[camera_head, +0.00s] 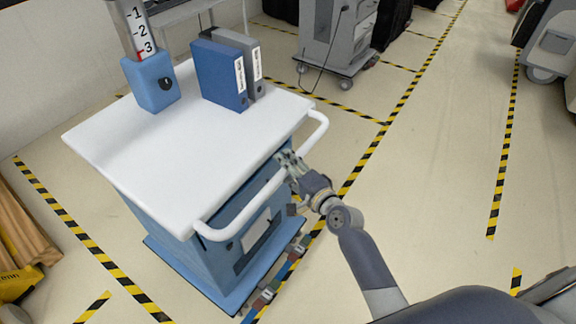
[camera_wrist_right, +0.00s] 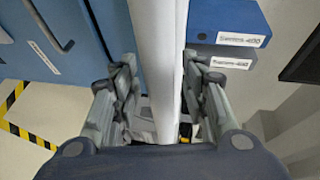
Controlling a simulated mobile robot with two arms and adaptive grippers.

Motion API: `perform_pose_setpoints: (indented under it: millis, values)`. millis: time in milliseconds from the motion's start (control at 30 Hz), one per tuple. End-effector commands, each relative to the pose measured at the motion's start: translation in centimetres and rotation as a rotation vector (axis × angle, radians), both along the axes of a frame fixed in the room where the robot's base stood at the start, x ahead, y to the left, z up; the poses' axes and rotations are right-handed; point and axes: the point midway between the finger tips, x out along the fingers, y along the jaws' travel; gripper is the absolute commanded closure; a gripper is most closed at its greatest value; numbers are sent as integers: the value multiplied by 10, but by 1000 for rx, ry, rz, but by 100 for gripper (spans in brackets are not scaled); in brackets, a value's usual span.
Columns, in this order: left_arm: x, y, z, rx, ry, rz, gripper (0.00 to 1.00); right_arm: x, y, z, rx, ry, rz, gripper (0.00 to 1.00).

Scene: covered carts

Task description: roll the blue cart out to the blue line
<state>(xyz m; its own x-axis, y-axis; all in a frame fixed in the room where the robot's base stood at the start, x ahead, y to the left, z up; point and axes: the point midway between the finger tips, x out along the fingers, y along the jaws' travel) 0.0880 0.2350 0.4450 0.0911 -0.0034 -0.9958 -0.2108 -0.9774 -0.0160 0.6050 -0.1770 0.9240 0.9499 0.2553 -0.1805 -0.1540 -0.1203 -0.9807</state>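The blue cart (camera_head: 190,235) stands at left centre, with a white top (camera_head: 185,145) and a white handle bar (camera_head: 313,137) along its right side. My right gripper (camera_head: 287,165) is at the middle of this handle. In the right wrist view the handle (camera_wrist_right: 162,40) runs between the two fingers of my right gripper (camera_wrist_right: 160,80). The fingers stand apart on either side of it, with some gap visible; firm contact does not show. My left gripper is out of view. I cannot make out a blue line on the floor.
On the cart top are a blue binder (camera_head: 220,76), a grey binder (camera_head: 251,62) and a blue block with a numbered post (camera_head: 151,82). A grey cart (camera_head: 335,40) stands behind. Yellow-black tape (camera_head: 372,150) marks the floor. Open floor (camera_head: 440,150) lies to the right.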

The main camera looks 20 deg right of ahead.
Motion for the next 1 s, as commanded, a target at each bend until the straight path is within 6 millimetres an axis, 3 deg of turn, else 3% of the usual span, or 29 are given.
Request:
perform_pose_setpoints:
  millis: [33,167,867,900,1000]
  values:
    - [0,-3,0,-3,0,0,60,0,0,0,0,0,0,72]
    - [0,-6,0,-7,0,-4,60,0,0,0,0,0,0,100]
    - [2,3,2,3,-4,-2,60,-18,-14,-3,-2,6,-1,100]
    - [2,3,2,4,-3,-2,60,-18,-14,-3,-2,6,-1,77]
    - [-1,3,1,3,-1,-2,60,-17,-13,-2,-1,4,0,59]
